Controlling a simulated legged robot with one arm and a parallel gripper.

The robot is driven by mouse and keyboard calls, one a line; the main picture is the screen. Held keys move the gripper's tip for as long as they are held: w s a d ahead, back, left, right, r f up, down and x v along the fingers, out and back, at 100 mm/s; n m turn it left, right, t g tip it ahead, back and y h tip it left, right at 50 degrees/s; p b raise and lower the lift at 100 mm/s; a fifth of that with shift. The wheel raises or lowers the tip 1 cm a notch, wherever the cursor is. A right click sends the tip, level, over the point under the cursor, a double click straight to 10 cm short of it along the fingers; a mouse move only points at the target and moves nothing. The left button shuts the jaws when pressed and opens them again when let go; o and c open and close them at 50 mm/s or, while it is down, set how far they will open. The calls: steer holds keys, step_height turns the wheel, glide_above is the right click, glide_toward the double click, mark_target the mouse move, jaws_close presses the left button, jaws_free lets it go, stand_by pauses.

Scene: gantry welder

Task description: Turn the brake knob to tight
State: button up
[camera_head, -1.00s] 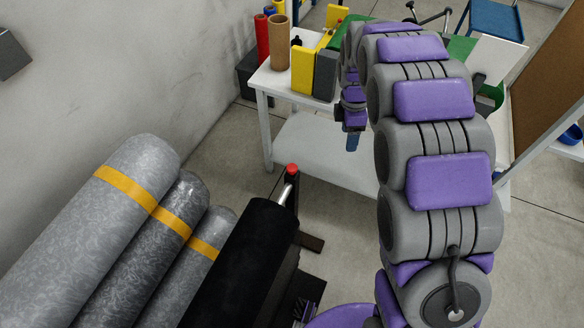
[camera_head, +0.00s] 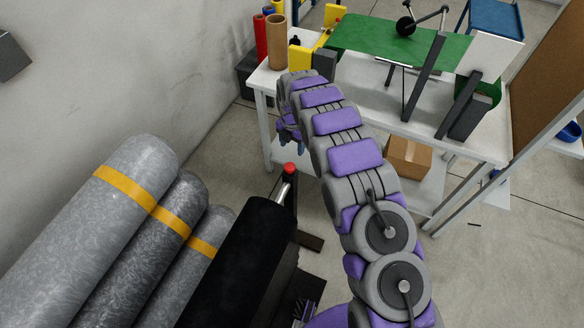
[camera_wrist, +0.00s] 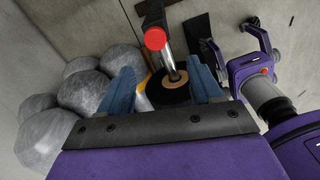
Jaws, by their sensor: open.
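My gripper (camera_head: 299,147) is mostly hidden by my arm in the head view and appears just above the knob. In the wrist view my gripper (camera_wrist: 159,64) has its two blue fingers wide apart with nothing held. I see no contact with the knob.
Several grey rolls with yellow bands (camera_head: 125,180) lie left of the black roll (camera_head: 240,255).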

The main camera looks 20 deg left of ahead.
steer(key=b, duration=0.1)
glide_above(290, 166)
steer(key=a, duration=0.1)
step_height(290, 166, down, 8)
steer(key=shift+s+r, duration=0.1)
steer(key=f, duration=0.2)
steer(key=d+f, duration=0.1)
steer(key=f, duration=0.1)
steer(key=f+b, duration=0.1)
steer(key=shift+d+f, duration=0.25)
steer(key=shift+f, duration=0.15)
steer(key=shift+a+f, duration=0.2)
steer(key=shift+f, duration=0.25)
steer(key=shift+a+f, duration=0.15)
steer(key=shift+a, duration=0.25)
steer(key=shift+d+r, duration=0.2)
steer(key=shift+d, duration=0.25)
steer(key=c, duration=0.4)
steer(key=shift+a+f, duration=0.1)
steer(key=c, duration=0.5)
